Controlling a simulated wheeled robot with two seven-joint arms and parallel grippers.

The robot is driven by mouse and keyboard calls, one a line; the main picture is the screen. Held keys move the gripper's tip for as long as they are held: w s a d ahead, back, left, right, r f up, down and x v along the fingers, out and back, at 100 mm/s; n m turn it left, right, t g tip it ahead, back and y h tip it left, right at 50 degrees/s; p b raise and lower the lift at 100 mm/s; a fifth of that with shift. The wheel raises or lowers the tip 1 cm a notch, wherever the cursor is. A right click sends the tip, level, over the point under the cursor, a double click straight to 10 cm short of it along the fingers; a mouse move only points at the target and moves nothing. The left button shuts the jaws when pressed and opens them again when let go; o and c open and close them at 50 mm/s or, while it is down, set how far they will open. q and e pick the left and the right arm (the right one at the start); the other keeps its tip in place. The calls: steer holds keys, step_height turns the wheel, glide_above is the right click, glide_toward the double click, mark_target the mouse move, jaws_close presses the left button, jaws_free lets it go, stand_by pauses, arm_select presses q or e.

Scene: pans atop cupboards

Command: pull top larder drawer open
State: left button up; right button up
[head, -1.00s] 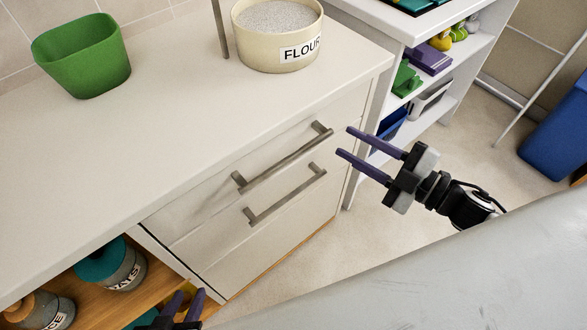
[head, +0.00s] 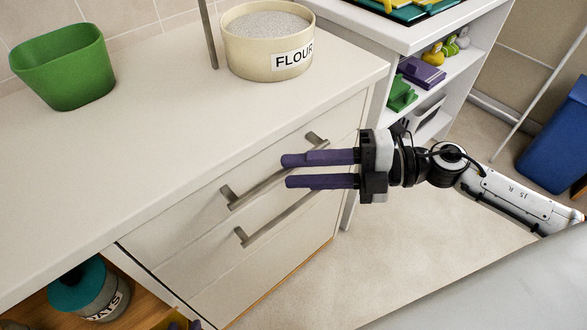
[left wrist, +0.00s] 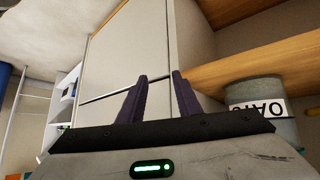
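The top larder drawer (head: 175,230) has a pale front below the worktop and looks closed. Its grey bar handle (head: 234,199) slants up to the right. My right gripper (head: 286,171) is open, its two purple fingers overlapping the handle's middle in the head view. I cannot tell whether they touch it or straddle it. My left gripper is low at the head view's bottom edge, mostly cut off.
A lower drawer has a similar handle (head: 290,210). The worktop (head: 150,140) carries a green container (head: 65,70) and a flour tub (head: 255,55). An oats jar (head: 100,295) sits on an open wooden shelf, also in the left wrist view (left wrist: 262,95). White shelving (head: 395,35) stands behind.

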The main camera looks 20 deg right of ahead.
steer(key=shift+x, duration=0.8)
jaws_close()
